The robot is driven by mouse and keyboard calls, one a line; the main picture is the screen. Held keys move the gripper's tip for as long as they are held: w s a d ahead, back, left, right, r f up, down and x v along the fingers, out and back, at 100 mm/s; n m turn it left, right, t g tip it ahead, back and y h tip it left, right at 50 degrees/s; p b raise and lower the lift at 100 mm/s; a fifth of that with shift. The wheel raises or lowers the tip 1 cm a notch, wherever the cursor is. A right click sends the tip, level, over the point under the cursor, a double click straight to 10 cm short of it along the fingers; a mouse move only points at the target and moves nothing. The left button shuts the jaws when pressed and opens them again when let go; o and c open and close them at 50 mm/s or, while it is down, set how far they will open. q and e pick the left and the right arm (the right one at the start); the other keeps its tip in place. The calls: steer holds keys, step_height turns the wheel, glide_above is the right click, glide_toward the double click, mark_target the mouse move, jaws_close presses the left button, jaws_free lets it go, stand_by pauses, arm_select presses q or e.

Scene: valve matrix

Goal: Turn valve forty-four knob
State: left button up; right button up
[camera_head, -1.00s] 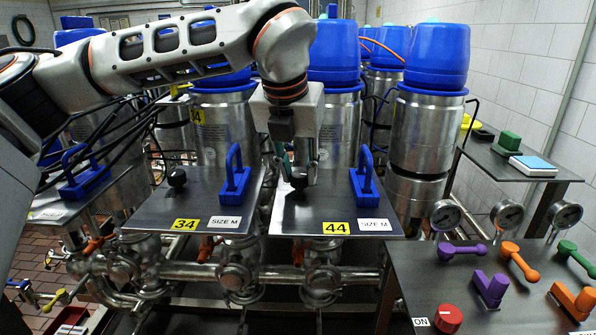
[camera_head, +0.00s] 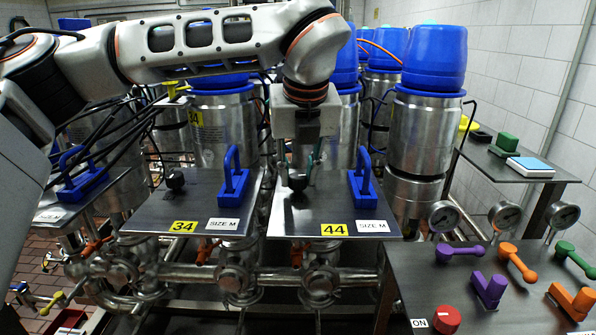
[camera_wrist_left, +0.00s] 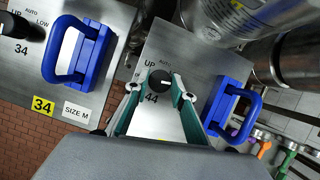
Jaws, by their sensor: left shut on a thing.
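The black round valve 44 knob (camera_head: 298,181) stands on the steel plate (camera_head: 290,215) with the yellow 44 label (camera_head: 334,230). My left gripper (camera_head: 298,172) points down at this plate and is shut on the knob. In the left wrist view, the knob (camera_wrist_left: 159,81) shows a white mark on top and sits between the teal fingertips (camera_wrist_left: 160,86), above a printed 44. Part of the plate's print is hidden by the fingers. My right gripper is not in view.
A blue handle (camera_head: 363,180) stands right of the knob on the same plate. Plate 34 to the left carries its own black knob (camera_head: 176,181) and blue handle (camera_head: 233,180). Steel canisters with blue tops (camera_head: 435,55) stand behind. A panel with coloured levers (camera_head: 490,288) is at the right.

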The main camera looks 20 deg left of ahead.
arm_select(q)
steer(key=o, duration=1.1)
steer(key=shift+r, duration=0.1)
steer(key=v, duration=1.2)
steer(key=shift+w, duration=0.1)
